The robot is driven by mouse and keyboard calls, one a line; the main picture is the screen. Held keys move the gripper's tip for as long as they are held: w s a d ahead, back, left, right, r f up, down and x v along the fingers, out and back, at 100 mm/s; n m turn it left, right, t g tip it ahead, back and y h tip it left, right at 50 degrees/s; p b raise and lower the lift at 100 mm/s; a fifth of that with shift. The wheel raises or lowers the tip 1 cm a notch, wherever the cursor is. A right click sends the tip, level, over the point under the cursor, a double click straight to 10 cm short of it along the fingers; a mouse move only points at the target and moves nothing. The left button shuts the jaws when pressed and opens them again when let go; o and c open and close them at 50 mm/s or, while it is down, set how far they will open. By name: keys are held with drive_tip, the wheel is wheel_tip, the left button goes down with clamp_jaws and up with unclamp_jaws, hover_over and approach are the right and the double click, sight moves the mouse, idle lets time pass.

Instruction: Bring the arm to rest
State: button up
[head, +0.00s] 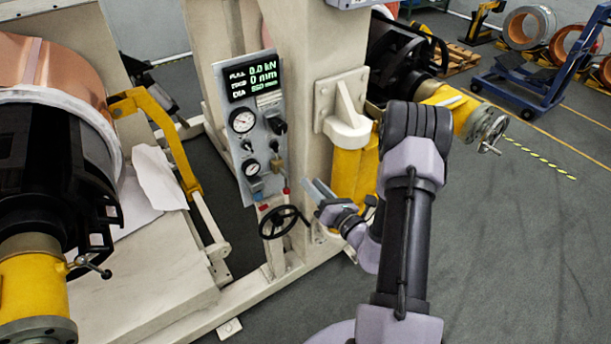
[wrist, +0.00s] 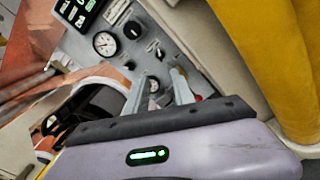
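My gripper (head: 319,193) is at the end of my bent arm, in front of the machine's beige column and to the right of the control panel (head: 247,140). In the wrist view its two grey fingers (wrist: 158,92) stand apart with the panel showing between them. Nothing shows between them, so it looks open and empty. From the head view I cannot tell whether the fingertips touch anything; the black handwheel (head: 284,222) is to their lower left.
The panel carries a lit display (head: 252,82) and two gauges. A yellow cylinder (head: 350,172) is close behind my wrist. A copper roll (head: 45,65) on a black and yellow shaft fills the left. A blue cart (head: 535,80) stands at the back right. The floor at right is clear.

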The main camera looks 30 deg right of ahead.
drive_tip(key=w+a+r+n+g+y+b, duration=0.1)
drive_tip(key=w+a+r+n+y, duration=0.1)
drive_tip(key=a+r+n+y, duration=0.75)
drive_tip(key=s+a+r+n+g+y+b, duration=0.1)
drive_tip(key=s+a+r+n+g+y, duration=0.1)
drive_tip(key=s+a+n+g, duration=0.45)
drive_tip(key=s+a+r+n+g+y+b, duration=0.1)
drive_tip(key=a+r+n+g+y, duration=0.15)
drive_tip(key=a, duration=0.75)
drive_tip(key=s+a+f+n+g+h+b, duration=0.15)
drive_tip(key=s+a+n+g+h, duration=0.4)
drive_tip(key=s+n, duration=0.6)
drive_tip(key=s+d+r+n+t+h+b, duration=0.1)
drive_tip(key=s+d+n+t+h+b, duration=0.1)
drive_tip(key=s+d+n+h, duration=0.4)
drive_tip(key=shift+d+r+n+t+h, duration=0.4)
drive_tip(key=shift+d+n+t+h, duration=0.15)
drive_tip(key=shift+d+n+t, duration=0.15)
